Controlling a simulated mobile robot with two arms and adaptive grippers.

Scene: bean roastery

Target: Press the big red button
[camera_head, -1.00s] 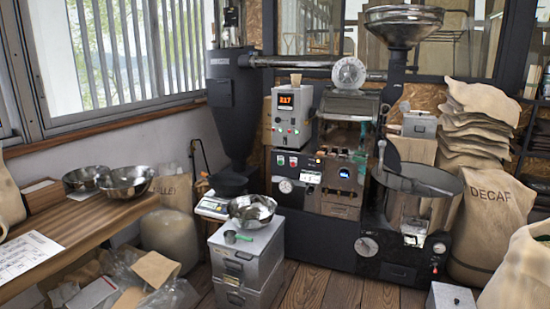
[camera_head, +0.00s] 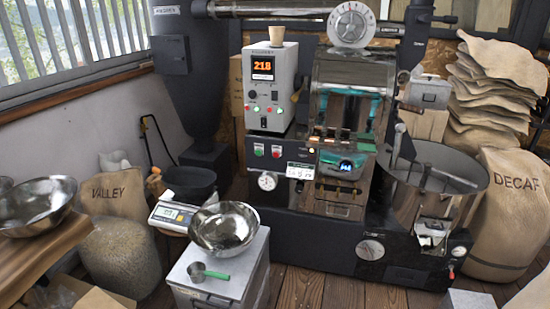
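The coffee roaster (camera_head: 340,120) stands in the middle of the view. A white control box (camera_head: 265,85) with an orange display reading 218 sits on its left side and carries several small red and green buttons or lights. Below it, a dark panel (camera_head: 268,165) carries a green button (camera_head: 259,150) and a red button (camera_head: 276,151) side by side, above a round dial (camera_head: 267,181). Neither of my grippers is in view.
A metal bowl (camera_head: 224,228) and a green-handled scoop (camera_head: 207,272) sit on a metal box in front of the roaster. A digital scale (camera_head: 174,216) stands to their left. The round cooling bin (camera_head: 432,190) and DECAF sack (camera_head: 510,215) are at right. Some wooden floor (camera_head: 300,289) is bare.

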